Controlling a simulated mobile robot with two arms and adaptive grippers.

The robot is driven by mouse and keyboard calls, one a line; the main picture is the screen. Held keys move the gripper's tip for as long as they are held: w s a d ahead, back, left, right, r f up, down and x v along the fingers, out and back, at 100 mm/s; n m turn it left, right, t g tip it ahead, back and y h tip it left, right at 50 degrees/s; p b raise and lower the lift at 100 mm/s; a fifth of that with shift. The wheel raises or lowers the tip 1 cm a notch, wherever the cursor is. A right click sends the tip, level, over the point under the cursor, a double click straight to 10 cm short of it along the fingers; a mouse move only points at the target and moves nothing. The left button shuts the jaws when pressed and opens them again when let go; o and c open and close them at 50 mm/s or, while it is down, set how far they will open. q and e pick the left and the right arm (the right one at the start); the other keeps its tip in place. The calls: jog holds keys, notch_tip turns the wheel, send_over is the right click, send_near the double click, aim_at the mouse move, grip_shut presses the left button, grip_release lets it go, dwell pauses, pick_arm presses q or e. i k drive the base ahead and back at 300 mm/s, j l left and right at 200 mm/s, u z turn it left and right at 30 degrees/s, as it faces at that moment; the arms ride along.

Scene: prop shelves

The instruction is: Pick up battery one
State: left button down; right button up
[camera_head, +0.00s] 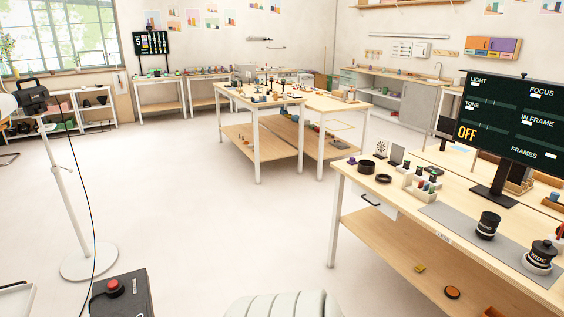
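I cannot pick out battery one by any readable label. A small white holder (420,189) with several small coloured upright pieces stands on the wooden table (345,172) at the right; they are too small to tell whether any is a battery. Neither of my grippers shows in this view.
On the right table stand a dark screen (525,120) reading "OFF", black lenses (487,225) on a grey mat (450,217) and dark rings (366,167). A white stand (67,190) and a box with a red button (114,288) are at left. The middle floor is clear.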

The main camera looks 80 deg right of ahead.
aim_at(432, 175)
jog(key=k+z, duration=0.2)
jog(key=z, duration=0.25)
jog(key=k+l+z, duration=0.1)
jog(key=z, duration=0.4)
jog(key=k+z, duration=0.1)
jog(key=z, duration=1.85)
jog(key=i+j+z, duration=0.35)
jog(key=z, duration=0.15)
jog(key=i+j+z, duration=0.25)
jog(key=j+z, duration=0.2)
